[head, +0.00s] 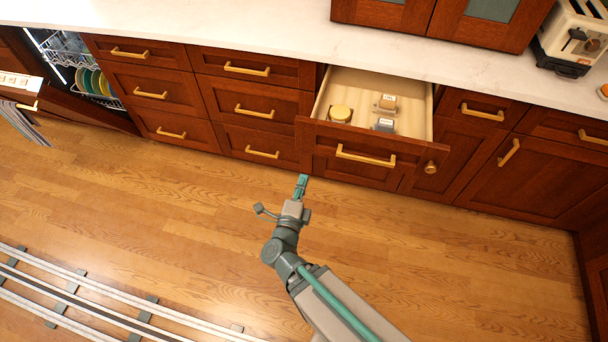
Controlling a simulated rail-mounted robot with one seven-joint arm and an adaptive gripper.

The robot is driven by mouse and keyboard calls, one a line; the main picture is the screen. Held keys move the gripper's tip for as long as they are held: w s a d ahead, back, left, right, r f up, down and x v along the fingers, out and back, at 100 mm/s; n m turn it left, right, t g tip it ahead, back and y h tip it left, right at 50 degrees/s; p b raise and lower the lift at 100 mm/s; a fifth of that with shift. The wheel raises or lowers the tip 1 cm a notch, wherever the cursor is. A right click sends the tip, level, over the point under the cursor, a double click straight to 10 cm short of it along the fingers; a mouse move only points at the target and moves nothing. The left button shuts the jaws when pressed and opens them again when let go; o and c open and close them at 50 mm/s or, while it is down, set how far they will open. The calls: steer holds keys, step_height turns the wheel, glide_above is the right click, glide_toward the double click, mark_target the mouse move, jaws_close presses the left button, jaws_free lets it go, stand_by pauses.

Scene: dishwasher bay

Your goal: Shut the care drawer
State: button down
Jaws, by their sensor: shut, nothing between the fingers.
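The care drawer (365,155) is a dark red wooden drawer with a brass bar handle, and it stands pulled out from the cabinet row under the counter. My gripper (302,180) is shut and empty. In the picture it shows just below the left part of the drawer front, over the wood floor, and appears apart from the drawer. The exact gap cannot be told.
A round brass knob (431,168) is right of the drawer. Closed drawers (252,108) flank it on the left. An open dishwasher (75,98) with dishes stands at far left. A toaster (576,38) is on the counter (280,22). The floor (160,225) is clear; rails (110,308) run lower left.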

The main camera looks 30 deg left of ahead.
mark_target(315, 141)
steer(key=b+x, duration=0.6)
steer(key=x, duration=0.7)
steer(key=shift+w, duration=0.1)
